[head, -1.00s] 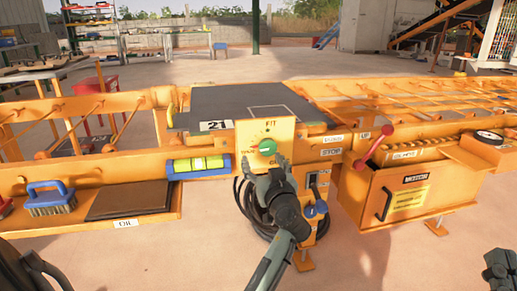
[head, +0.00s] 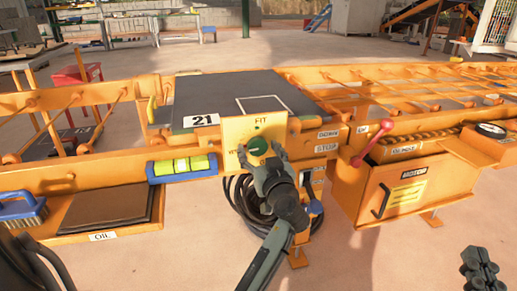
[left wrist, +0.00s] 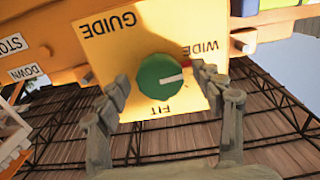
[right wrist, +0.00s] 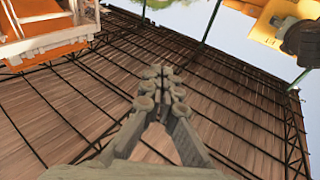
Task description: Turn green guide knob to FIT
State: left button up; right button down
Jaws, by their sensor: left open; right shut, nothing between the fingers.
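The green guide knob (head: 257,146) is on a yellow panel (head: 233,132) marked FIT at the top. In the left wrist view, the knob (left wrist: 158,78) appears upside down, and its white pointer line points right, between the WIDE and FIT labels. My left gripper (head: 264,165) is at the knob's lower edge in the head view. In the left wrist view, its open fingers (left wrist: 163,84) stand on either side of the knob, with gaps visible. My right gripper (head: 478,268) is shut and empty, low at the right, away from the panel; its fingertips meet in the right wrist view (right wrist: 160,88).
A black cable coil (head: 250,205) hangs below the panel. A blue level (head: 183,167) is at its left, and a red lever (head: 373,143) at its right. A brush (head: 22,208) lies at far left. The floor in front is clear.

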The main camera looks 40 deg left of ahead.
pick_arm(q)
jog(key=c, duration=1.2)
jog(key=shift+o, duration=0.2)
